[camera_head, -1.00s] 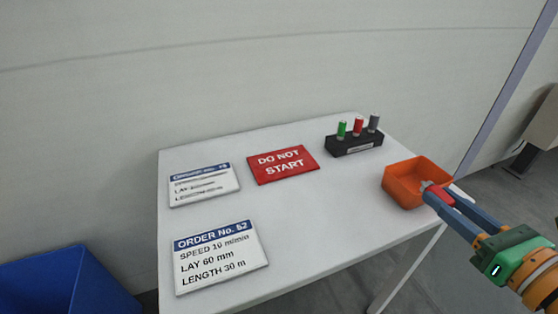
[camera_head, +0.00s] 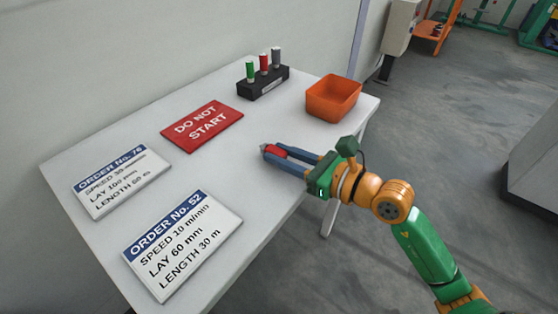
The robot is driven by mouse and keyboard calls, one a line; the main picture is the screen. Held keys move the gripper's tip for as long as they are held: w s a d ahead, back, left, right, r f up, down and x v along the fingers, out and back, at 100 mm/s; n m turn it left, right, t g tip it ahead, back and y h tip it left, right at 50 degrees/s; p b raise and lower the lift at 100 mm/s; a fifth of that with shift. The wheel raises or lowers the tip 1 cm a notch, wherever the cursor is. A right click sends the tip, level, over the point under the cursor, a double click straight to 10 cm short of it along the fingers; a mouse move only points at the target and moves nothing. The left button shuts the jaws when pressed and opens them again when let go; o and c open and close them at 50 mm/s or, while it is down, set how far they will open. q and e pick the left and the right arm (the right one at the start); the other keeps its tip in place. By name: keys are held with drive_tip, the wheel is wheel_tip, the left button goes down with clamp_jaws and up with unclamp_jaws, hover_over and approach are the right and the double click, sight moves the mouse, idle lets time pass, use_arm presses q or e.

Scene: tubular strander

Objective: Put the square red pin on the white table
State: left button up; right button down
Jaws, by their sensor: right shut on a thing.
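My right gripper (camera_head: 270,152) is shut on a small red pin (camera_head: 274,151), which shows between the blue fingers with a grey tip poking out ahead. The fingers hide part of it, so its full shape cannot be told. The gripper is over the front right part of the white table (camera_head: 222,168), left of and nearer than the orange bin. I cannot tell whether the pin touches the tabletop. My left gripper is out of view.
An orange bin (camera_head: 333,108) stands at the table's right end. A black rack (camera_head: 263,86) holds green, red and grey pegs. A red DO NOT START sign (camera_head: 202,125) and two order cards, No. 76 (camera_head: 120,180) and No. 52 (camera_head: 182,246), lie on the table.

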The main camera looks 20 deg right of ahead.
drive_tip(key=shift+f, duration=0.45)
